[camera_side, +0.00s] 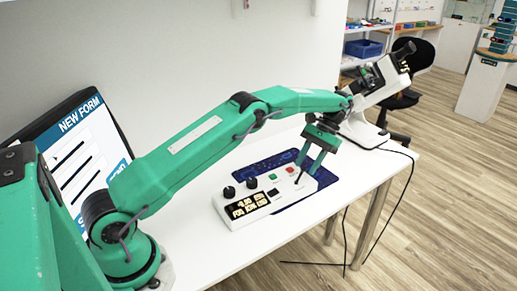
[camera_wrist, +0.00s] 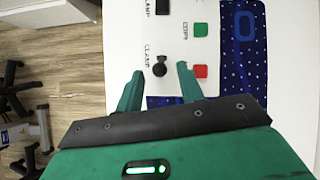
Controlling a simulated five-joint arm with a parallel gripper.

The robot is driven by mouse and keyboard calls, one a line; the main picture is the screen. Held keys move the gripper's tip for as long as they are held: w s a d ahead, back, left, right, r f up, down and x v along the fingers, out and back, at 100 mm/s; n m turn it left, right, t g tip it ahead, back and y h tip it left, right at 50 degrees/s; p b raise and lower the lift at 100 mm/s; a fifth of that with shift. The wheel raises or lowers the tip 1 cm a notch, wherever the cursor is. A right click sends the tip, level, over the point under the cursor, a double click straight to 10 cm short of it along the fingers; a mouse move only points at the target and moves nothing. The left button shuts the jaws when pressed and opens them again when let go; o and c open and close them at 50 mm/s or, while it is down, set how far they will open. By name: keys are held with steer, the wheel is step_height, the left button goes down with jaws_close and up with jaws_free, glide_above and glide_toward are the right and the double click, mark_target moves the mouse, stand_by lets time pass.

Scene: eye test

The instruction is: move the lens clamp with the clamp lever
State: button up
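The clamp lever is a short black stick with a round knob (camera_wrist: 160,68) beside a "CLAMP" label on a white control box (camera_side: 233,211). In the wrist view my gripper (camera_wrist: 160,71) is open, with one green finger on each side of the lever and a gap at both sides. In the side view my gripper (camera_side: 309,166) points down over the right end of the box, and the thin dark lever (camera_side: 299,177) shows by the fingertips. I cannot make out the lens clamp, perhaps part of the white eyepiece instrument (camera_side: 357,128) behind my gripper.
A tilted "NEW FORM" screen (camera_side: 82,152) stands at left.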

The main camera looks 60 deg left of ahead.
steer(key=shift+w+r, duration=0.35)
steer(key=shift+r, duration=0.1)
step_height(320, 180, up, 7)
steer(key=shift+r, duration=0.2)
steer(key=s+d+r+m+t, duration=0.15)
steer(key=s+r+t, duration=0.55)
steer(key=s+r, duration=0.7)
steer(key=s+f+t, duration=0.2)
steer(key=s+t, duration=0.1)
steer(key=s, duration=0.6)
steer(key=s+d+f+t, duration=0.1)
steer(key=s+f+t, duration=0.1)
steer(key=s, duration=0.7)
steer(key=shift+d+f+t, duration=0.3)
steer(key=shift+f+t, duration=0.1)
steer(key=shift+f, duration=0.2)
